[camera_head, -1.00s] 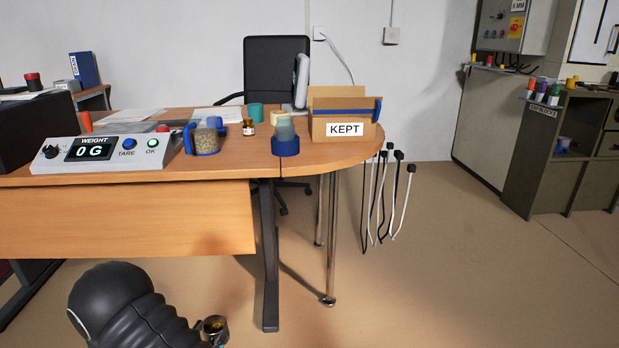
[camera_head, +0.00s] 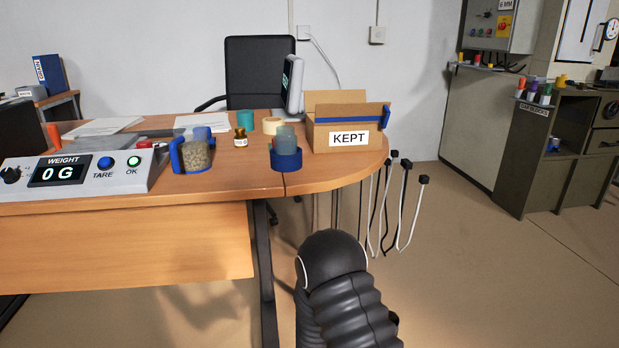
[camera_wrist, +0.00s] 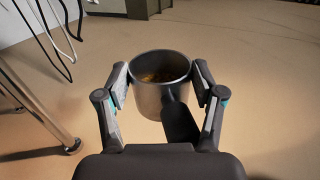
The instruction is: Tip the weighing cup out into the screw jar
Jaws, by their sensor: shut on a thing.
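My gripper (camera_wrist: 163,92) is shut on a metal weighing cup (camera_wrist: 153,98) in the wrist view, one finger on each side. The cup is upright, with a dark handle towards me and some yellow-brown contents at the bottom. It is over the floor, off the table. In the head view my arm hides the gripper and cup. A translucent jar (camera_head: 286,135) stands in a blue ring holder (camera_head: 286,160) near the table's front edge; it seems to be the screw jar. I cannot make out whether it has a lid.
Cables (camera_head: 388,205) hang at the table's right end.

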